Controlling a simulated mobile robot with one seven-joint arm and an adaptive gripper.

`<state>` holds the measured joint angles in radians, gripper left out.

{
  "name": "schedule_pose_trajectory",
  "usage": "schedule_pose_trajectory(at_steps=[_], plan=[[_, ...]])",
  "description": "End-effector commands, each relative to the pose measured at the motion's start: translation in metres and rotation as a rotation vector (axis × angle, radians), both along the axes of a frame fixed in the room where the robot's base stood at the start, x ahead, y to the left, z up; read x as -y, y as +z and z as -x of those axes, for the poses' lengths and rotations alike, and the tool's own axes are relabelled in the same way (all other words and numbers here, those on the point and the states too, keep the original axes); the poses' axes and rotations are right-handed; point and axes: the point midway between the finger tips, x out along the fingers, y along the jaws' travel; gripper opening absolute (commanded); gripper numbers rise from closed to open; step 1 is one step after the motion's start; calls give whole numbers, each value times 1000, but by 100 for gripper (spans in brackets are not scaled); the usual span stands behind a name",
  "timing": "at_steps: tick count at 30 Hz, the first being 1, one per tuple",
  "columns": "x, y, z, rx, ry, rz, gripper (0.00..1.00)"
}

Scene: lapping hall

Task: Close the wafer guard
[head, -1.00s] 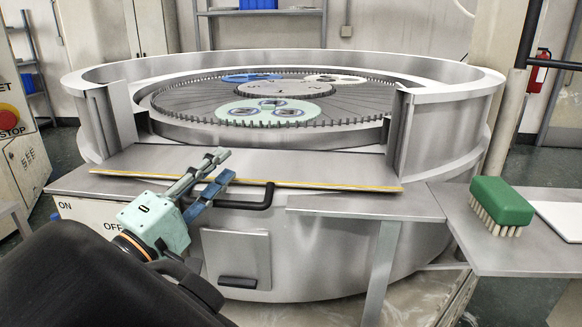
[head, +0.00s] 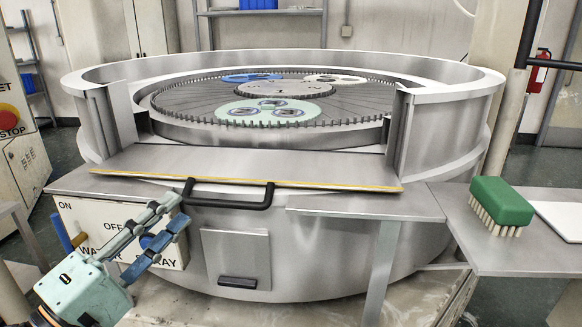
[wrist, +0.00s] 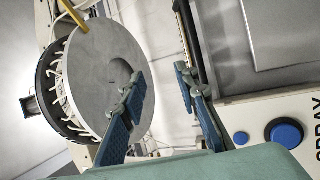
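The wafer guard (head: 300,170) is a flat steel panel with a yellow front edge, seen in the head view. It lies folded down, nearly level, across the front opening of the round lapping machine (head: 455,135). A black bar handle (head: 228,204) hangs along its front edge. My gripper (head: 177,211) is in front of the control panel, left of and slightly below the handle, and apart from it. In the wrist view my gripper (wrist: 159,80) has its two blue fingers spread, with nothing between them.
The control panel (head: 75,212) has a blue knob behind my fingers and a blue-tipped lever at its left. A steel side table (head: 540,255) at right holds a green brush (head: 502,200). Wafers in a pale green carrier (head: 245,118) sit inside the machine.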

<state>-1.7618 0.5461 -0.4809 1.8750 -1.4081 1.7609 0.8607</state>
Motion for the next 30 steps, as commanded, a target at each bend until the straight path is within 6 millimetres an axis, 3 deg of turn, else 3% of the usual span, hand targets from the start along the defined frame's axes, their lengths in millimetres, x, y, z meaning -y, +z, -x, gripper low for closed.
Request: schedule_pose_trajectory(at_steps=[6, 11, 14, 24, 30], plan=[[0, 0, 0, 0, 0, 0, 28], [-1, -9, 1, -10, -14, 84, 10], [-2, -29, 3, -36, -48, 271, 0], [19, -127, 12, -153, -272, 1197, 0], [32, -157, 15, -183, -355, 1481, 0]])
